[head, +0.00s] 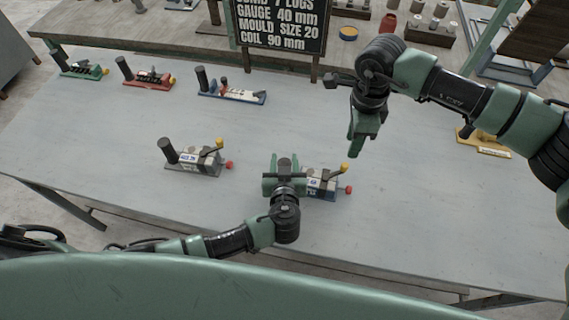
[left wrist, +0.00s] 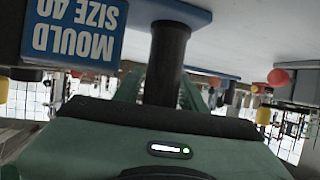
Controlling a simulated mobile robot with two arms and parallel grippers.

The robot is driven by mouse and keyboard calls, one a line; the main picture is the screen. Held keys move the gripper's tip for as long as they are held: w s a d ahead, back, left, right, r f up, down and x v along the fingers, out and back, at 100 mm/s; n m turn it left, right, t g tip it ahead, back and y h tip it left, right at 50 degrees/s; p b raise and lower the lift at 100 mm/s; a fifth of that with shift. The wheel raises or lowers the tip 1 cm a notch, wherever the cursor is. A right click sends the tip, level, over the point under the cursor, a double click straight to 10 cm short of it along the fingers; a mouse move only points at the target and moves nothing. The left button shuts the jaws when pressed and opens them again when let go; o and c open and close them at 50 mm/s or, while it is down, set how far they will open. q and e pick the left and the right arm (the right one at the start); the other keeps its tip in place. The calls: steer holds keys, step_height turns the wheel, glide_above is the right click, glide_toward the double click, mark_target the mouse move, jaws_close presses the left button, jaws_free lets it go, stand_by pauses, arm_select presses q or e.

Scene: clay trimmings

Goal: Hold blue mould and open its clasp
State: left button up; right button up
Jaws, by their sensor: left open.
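The blue mould (head: 322,184), a grey block with a blue label, sits on the table beside my left gripper (head: 285,165). Its lever has a yellow tip (head: 344,168), and a red knob (head: 348,190) sticks out at its right end. In the left wrist view its blue label (left wrist: 75,28) reads MOULD SIZE 40, upside down. My left gripper is open, with the mould's black post handle (left wrist: 166,62) between its fingers. The gripper hides the handle in the head view. My right gripper (head: 354,148) hangs above the table, pointing down; its finger gap is unclear.
A similar mould (head: 192,158) stands to the left, with a yellow-tipped lever and red knob. Green (head: 82,70), red (head: 150,78) and blue-based (head: 232,96) tools line the back. A yellow-based tool (head: 484,143) is at right. A dark sign (head: 281,26) stands behind.

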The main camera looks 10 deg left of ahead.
arm_select(q)
steer(key=shift+c, duration=0.3)
jaws_close()
stand_by(1.1)
